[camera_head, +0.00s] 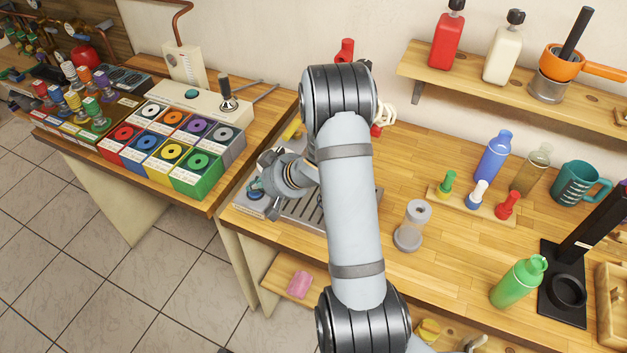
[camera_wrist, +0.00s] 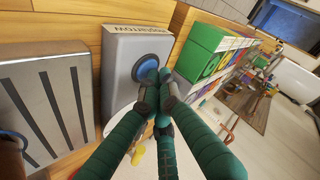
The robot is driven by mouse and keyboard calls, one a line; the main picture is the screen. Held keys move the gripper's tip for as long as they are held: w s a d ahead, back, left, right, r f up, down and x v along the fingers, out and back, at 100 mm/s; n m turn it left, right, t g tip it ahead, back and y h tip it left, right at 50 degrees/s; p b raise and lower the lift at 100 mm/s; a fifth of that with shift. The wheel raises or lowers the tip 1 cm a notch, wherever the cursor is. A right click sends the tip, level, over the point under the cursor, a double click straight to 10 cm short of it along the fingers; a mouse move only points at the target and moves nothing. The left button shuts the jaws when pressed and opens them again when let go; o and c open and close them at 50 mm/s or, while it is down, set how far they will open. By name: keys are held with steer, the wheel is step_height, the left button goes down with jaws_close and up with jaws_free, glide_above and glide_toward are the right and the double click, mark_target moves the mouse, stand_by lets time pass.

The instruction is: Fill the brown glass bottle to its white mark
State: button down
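My gripper (camera_wrist: 155,88) has dark green, ribbed fingers. Their tips are drawn together with nothing visible between them. In the wrist view the tips are over the blue round button (camera_wrist: 152,70) on a grey box (camera_wrist: 125,50) with partly legible lettering; I cannot tell if they press it. In the head view my gripper (camera_head: 262,182) is low at the left end of the slotted metal tray (camera_head: 305,208). A see-through olive-brown bottle (camera_head: 531,170) stands at the back right; no white mark shows on it. A dark brown object (camera_wrist: 10,158) is cut off at the wrist view's left edge; I cannot identify it.
My arm hides much of the tray. Bench is clear around the cylinder.

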steer(key=shift+r+p, duration=0.8)
steer(key=shift+r, duration=0.05)
step_height(320, 180, up, 5)
steer(key=p, duration=0.4)
steer(key=shift+p, duration=0.35)
stand_by(0.6)
